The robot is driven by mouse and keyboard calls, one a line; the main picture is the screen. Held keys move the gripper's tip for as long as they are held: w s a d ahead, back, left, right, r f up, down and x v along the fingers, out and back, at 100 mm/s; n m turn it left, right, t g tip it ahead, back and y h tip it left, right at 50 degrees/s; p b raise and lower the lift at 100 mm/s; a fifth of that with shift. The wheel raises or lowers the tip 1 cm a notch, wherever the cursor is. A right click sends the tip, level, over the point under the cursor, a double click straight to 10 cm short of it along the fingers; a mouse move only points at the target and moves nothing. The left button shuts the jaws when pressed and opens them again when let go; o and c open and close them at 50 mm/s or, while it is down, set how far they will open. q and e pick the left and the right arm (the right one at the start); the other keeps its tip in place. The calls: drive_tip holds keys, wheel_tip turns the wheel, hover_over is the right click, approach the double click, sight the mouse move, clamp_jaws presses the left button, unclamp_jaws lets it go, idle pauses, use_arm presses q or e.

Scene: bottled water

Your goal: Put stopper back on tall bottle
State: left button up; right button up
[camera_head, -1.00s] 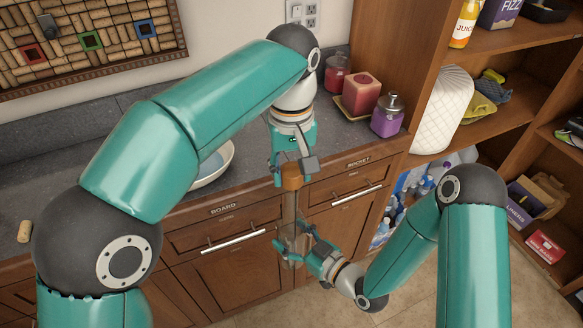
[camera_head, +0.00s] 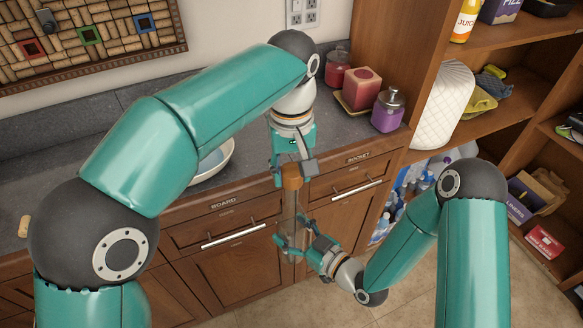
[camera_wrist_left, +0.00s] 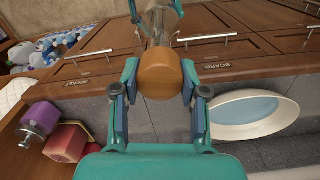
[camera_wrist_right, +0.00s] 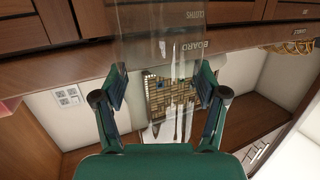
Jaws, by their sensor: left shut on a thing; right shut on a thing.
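The stopper (camera_head: 291,177) is a brown, cork-like knob, held between the fingers of my left gripper (camera_head: 292,172). It also shows large in the left wrist view (camera_wrist_left: 160,76). The tall bottle (camera_head: 289,210) is clear glass and stands roughly upright in the air in front of the cabinets, directly under the stopper. My right gripper (camera_head: 294,245) is shut around its lower part; the see-through glass fills the top middle of the right wrist view (camera_wrist_right: 160,45). Stopper and bottle top line up and look touching; I cannot tell how deep the stopper sits.
The counter behind holds a white bowl (camera_head: 214,166), a red candle (camera_head: 362,90) and a purple jar (camera_head: 388,110). Cabinet drawers (camera_head: 225,225) are close behind the bottle. A wooden shelf unit (camera_head: 505,70) stands at the right. A loose cork (camera_head: 23,227) lies at far left.

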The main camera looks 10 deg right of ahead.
use_arm(q)
drive_tip(key=shift+f, duration=0.35)
drive_tip(key=o, duration=0.9)
drive_tip(key=shift+r, duration=3.65)
